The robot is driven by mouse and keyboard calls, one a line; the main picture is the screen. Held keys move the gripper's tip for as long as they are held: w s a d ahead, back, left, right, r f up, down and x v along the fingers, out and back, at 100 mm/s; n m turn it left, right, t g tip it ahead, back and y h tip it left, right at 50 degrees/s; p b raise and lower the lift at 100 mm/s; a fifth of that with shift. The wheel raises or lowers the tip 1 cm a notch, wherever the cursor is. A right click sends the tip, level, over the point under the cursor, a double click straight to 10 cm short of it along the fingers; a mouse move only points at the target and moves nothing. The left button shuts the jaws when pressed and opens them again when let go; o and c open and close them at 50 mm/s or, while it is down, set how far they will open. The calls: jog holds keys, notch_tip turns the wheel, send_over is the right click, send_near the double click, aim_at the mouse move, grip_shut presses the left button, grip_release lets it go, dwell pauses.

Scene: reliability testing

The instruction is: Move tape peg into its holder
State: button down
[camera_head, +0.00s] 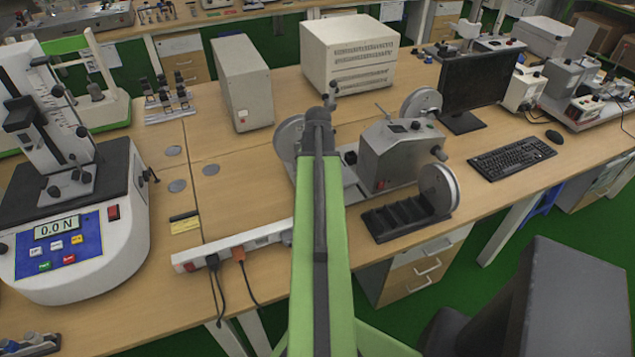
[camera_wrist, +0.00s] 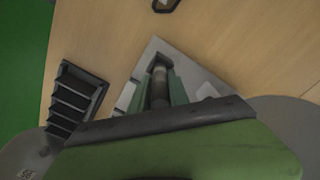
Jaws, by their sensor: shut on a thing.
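My gripper (camera_wrist: 160,90), in the wrist view, has its two green fingers closed around a dark, narrow cylinder, the tape peg (camera_wrist: 159,78). The peg is partly hidden by the fingers. It appears over a light grey plate on the tabletop; I cannot tell whether it touches the plate. A black slotted rack, which looks like the holder (camera_wrist: 75,100), lies to the left of my gripper, apart from it. In the head view the same black rack (camera_head: 398,222) is on the bench's front edge. There my arm hides most of my gripper.
A grey device (camera_head: 400,155) stands behind the rack, with discs around it; one disc (camera_head: 439,188) stands at the rack's right end. A white power strip (camera_head: 235,247) lies left of my arm. A monitor (camera_head: 478,85) and keyboard (camera_head: 512,158) are at the right.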

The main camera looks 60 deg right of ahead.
jog(key=shift+f+b, duration=0.3)
jog(key=shift+f, duration=0.2)
jog(key=shift+f+b, duration=0.35)
jog(key=c, duration=1.2)
grip_release()
jog(key=shift+o, duration=0.6)
jog(key=o, duration=0.5)
